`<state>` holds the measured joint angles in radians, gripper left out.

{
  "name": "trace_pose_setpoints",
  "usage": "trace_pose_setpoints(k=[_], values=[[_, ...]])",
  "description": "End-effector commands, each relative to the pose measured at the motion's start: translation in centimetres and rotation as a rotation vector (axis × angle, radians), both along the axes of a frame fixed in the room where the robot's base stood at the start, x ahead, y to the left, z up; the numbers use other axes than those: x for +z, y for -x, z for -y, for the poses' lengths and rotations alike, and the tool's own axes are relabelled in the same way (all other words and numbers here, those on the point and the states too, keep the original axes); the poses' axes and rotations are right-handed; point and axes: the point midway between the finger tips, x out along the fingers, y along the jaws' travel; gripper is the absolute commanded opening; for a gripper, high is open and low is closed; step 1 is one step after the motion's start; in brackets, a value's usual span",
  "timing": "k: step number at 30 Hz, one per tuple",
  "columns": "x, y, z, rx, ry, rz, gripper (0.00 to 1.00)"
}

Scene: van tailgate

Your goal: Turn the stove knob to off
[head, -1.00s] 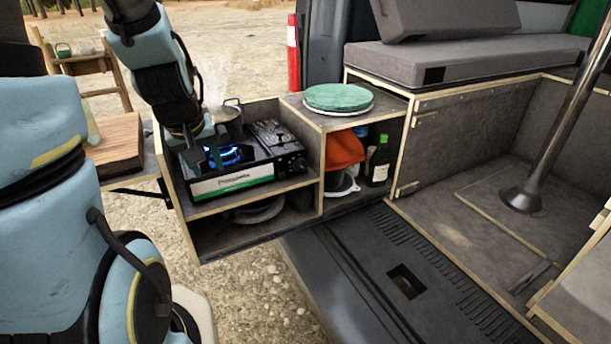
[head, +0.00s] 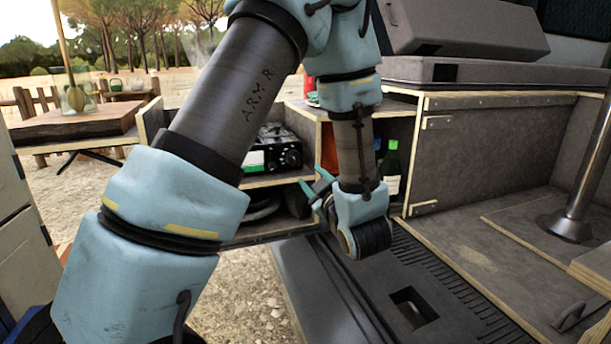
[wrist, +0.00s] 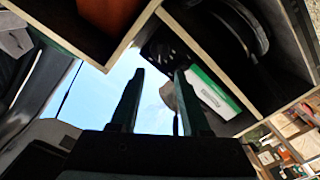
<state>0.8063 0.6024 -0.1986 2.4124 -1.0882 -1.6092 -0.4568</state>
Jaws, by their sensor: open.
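The camping stove (head: 262,158) sits on the upper shelf of the wooden tailgate cabinet, partly hidden behind my arm. Its round dark knob (head: 291,157) shows on the black right end of its front. The burner and any flame are hidden now. My gripper (head: 317,186) is open and empty, in front of the cabinet, right of and a little lower than the knob, apart from it. In the tilted wrist view, the open fingers of my gripper (wrist: 158,85) point past the stove's green and white front (wrist: 212,92).
The cabinet's right compartment holds an orange item (head: 329,150) and a green bottle (head: 390,168), close to my gripper. A wooden side table (head: 75,125) stands at left. The grey van floor (head: 365,290) lies below my gripper.

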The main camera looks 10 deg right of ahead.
Motion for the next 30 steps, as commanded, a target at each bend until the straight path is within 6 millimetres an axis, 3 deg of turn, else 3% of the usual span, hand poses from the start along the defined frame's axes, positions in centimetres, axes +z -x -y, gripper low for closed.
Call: trace_pose_setpoints(k=[16, 21, 30], values=[[0.2, -8.9, -1.2, 0.002, 0.000, 0.000, 0.46], [0.2, -10.1, -1.4, 0.001, -0.001, -0.001, 0.46], [0.1, -10.4, -1.4, -0.001, -0.001, -0.001, 0.46]])
